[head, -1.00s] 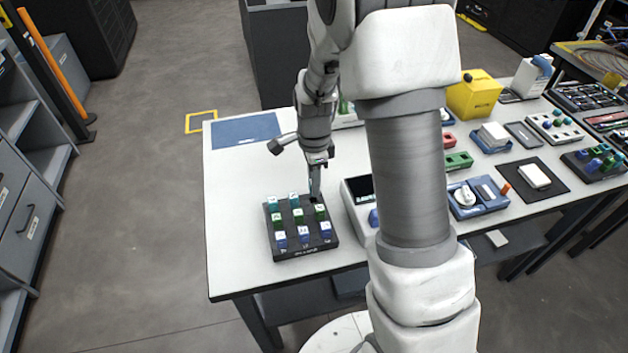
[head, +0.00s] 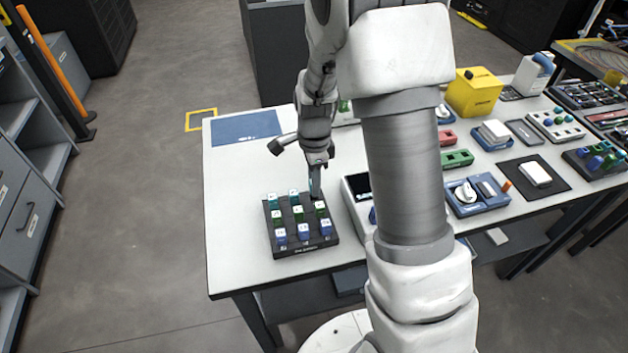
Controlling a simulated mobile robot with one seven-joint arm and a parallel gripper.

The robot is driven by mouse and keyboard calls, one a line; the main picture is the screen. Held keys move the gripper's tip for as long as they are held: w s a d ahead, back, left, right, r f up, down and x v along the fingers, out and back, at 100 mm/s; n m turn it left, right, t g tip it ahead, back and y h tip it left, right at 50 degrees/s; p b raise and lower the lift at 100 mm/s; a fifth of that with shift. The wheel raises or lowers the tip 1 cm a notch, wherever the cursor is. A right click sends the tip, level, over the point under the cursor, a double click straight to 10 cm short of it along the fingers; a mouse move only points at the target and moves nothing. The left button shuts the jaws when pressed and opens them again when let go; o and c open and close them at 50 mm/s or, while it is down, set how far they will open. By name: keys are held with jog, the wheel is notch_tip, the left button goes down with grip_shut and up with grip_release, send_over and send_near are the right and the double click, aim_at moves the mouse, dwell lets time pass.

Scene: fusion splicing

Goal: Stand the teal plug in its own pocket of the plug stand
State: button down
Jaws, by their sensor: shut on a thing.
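The plug stand (head: 307,248) is a dark block at the near left part of the white table. It holds rows of upright plugs: teal at the back, green in the middle, blue in front. Two teal plugs (head: 272,201) stand in the back row's left and middle pockets. My gripper (head: 316,192) points down over the back right corner of the stand and is shut on the teal plug. That plug is hardly visible between the fingers, and the pocket under it is hidden, so I cannot tell how deep it sits.
A grey-white device (head: 357,200) stands close to the right of the stand, partly behind my arm. A blue mat (head: 245,129) lies at the back left. A yellow box (head: 474,93) and blue equipment (head: 477,197) stand to the right. The table left of the stand is clear.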

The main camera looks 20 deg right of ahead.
jog(key=shift+f+b, duration=0.75)
jog(key=shift+f, duration=0.55)
dwell(1.1)
jog(key=c, duration=0.6)
grip_release()
jog(key=shift+r, duration=0.1)
jog(key=shift+r+p, duration=2.5)
jog(key=shift+r, duration=0.45)
